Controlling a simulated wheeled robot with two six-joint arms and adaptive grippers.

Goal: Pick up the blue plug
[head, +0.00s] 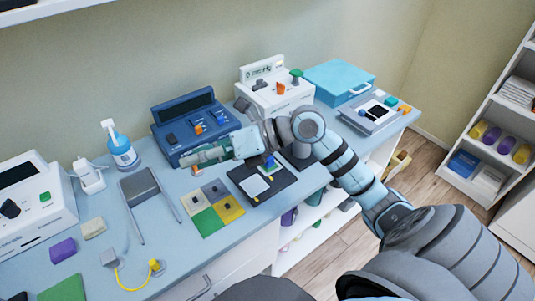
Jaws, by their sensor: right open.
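My right gripper (192,157) reaches in from the right and points left, its open fingers low over the front edge of a blue device (172,116). Nothing shows clearly between the fingers. A small blue block-like piece (222,118) stands on the device's top, beside an orange piece (198,129), behind and right of the fingertips. I cannot tell which one is the blue plug. My left gripper is out of view.
A four-coloured mat (205,220) lies in front of the gripper. A grey stand (140,186) and a spray bottle (122,152) are to its left. A white device (270,98) stands behind my forearm.

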